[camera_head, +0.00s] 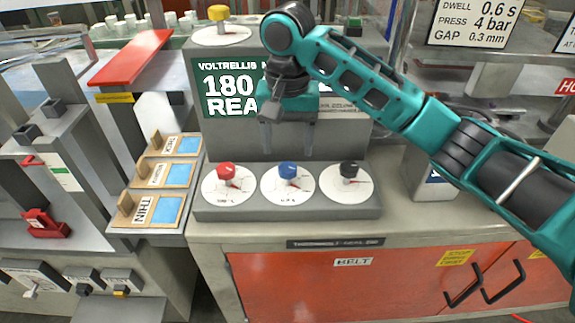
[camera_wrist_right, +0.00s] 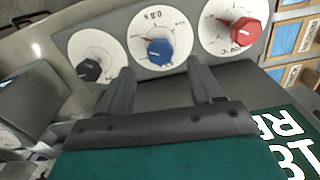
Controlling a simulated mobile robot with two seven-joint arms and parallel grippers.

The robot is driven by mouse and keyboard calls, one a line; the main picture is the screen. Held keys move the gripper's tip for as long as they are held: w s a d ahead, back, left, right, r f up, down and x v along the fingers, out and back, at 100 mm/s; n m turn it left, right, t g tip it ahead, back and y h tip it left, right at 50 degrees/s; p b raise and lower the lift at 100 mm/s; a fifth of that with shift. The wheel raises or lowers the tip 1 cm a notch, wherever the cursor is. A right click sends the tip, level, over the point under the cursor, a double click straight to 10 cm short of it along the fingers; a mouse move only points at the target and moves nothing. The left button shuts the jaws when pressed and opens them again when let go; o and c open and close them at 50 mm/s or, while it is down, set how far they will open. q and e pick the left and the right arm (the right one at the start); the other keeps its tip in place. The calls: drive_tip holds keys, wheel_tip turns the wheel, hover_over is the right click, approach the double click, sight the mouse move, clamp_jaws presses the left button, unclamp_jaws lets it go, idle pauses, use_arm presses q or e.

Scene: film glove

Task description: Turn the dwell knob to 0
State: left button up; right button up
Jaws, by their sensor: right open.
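Three round white dials sit in a row on a grey sloped panel (camera_head: 310,207). They carry a red knob (camera_head: 226,171), a blue knob (camera_head: 288,170) and a black knob (camera_head: 349,169). The lettering under the knobs is too small to read surely, so I cannot tell which is the dwell knob. My right gripper (camera_head: 287,149) is open and empty, above and behind the blue knob. In the right wrist view the blue knob (camera_wrist_right: 157,51) shows beyond the gap between the open fingers (camera_wrist_right: 163,78), apart from them. My left gripper is not in view.
A yellow knob (camera_head: 218,13) is on top of the machine, whose green display (camera_head: 230,88) is partly hidden by my right arm. A sign (camera_head: 478,22) reads dwell 0.6 s. Red cabinet doors (camera_head: 340,285) are below.

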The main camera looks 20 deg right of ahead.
sight(288, 166)
wheel_tip(288, 166, down, 4)
drive_tip(key=shift+f, duration=0.15)
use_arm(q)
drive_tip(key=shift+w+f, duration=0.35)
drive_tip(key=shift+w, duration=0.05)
use_arm(e)
drive_tip(key=shift+f, duration=0.5)
drive_tip(key=shift+c, duration=0.5)
drive_tip(key=c, duration=1)
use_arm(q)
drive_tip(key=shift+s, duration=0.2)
use_arm(e)
drive_tip(key=shift+o, duration=0.2)
